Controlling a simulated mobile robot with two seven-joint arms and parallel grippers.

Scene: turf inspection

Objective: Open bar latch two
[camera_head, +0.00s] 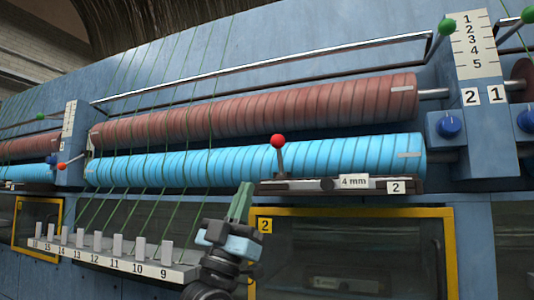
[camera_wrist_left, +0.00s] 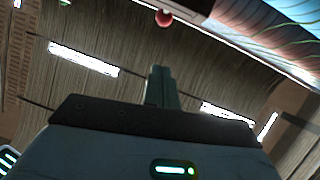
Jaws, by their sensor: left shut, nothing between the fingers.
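The bar marked 2 (camera_head: 335,185) runs beneath the blue ribbed roller, with a "4 mm" tag on it. A lever with a red ball knob (camera_head: 278,141) stands upright on this bar. In the left wrist view a red ball (camera_wrist_left: 163,18) shows at the top centre, apart from the fingers. My left gripper (camera_head: 246,186) is shut and empty, its greenish fingers pointing up, just left of and below the red knob's lever. Its closed fingers also show in the left wrist view (camera_wrist_left: 161,72). My right gripper is not in view.
The blue roller (camera_head: 330,158) and reddish roller (camera_head: 300,108) lie behind and above the lever. A yellow-framed window (camera_head: 350,212) is below the bar. A numbered peg rail (camera_head: 110,262) and green threads are at left. A numbered post (camera_head: 475,60) with green and blue knobs is at right.

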